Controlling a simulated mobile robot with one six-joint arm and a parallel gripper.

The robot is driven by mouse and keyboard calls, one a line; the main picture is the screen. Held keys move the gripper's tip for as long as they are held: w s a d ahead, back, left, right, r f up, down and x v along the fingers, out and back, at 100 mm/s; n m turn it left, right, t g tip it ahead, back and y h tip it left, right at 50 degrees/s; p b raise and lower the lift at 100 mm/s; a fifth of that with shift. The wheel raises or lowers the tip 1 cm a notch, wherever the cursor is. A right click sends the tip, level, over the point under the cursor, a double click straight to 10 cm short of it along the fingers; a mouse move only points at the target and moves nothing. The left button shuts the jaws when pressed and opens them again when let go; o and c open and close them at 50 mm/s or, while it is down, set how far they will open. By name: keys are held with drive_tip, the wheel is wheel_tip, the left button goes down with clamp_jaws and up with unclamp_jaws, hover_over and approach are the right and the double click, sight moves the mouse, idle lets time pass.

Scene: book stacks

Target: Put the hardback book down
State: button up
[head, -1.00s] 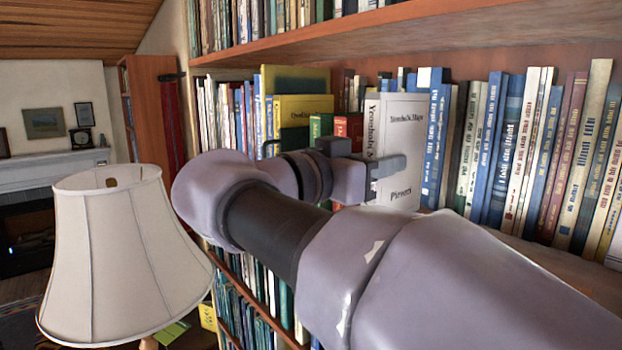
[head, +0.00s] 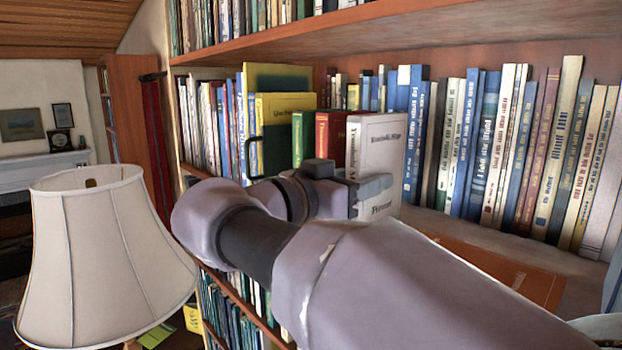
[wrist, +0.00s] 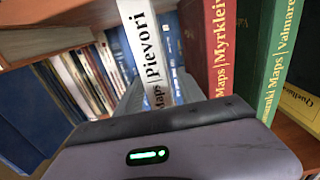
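The white hardback book (head: 383,145) stands nearly upright at the shelf's front, right of the red book. Its cover faces right in the head view, and its spine, reading "Maps | Pievori", shows in the wrist view (wrist: 142,45). My gripper (head: 366,190) is around its lower part, with one finger across the cover. In the wrist view my gripper's fingers (wrist: 158,95) lie on both sides of the spine and appear shut on it. The book's lower edge is partly hidden, so I cannot tell whether it touches the shelf.
A red book (head: 331,140) and green book (head: 305,138) stand left of the white book. A blue-and-white row (head: 500,145) lines the back. An orange-brown book (head: 505,272) lies flat at right, with bare shelf beside it. A lampshade (head: 105,255) stands left.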

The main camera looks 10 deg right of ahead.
drive_tip(key=shift+r, duration=0.15)
drive_tip(key=shift+s+a, duration=0.2)
drive_tip(key=shift+a, duration=0.1)
drive_tip(key=b+v, duration=0.2)
drive_tip(key=v, duration=0.9)
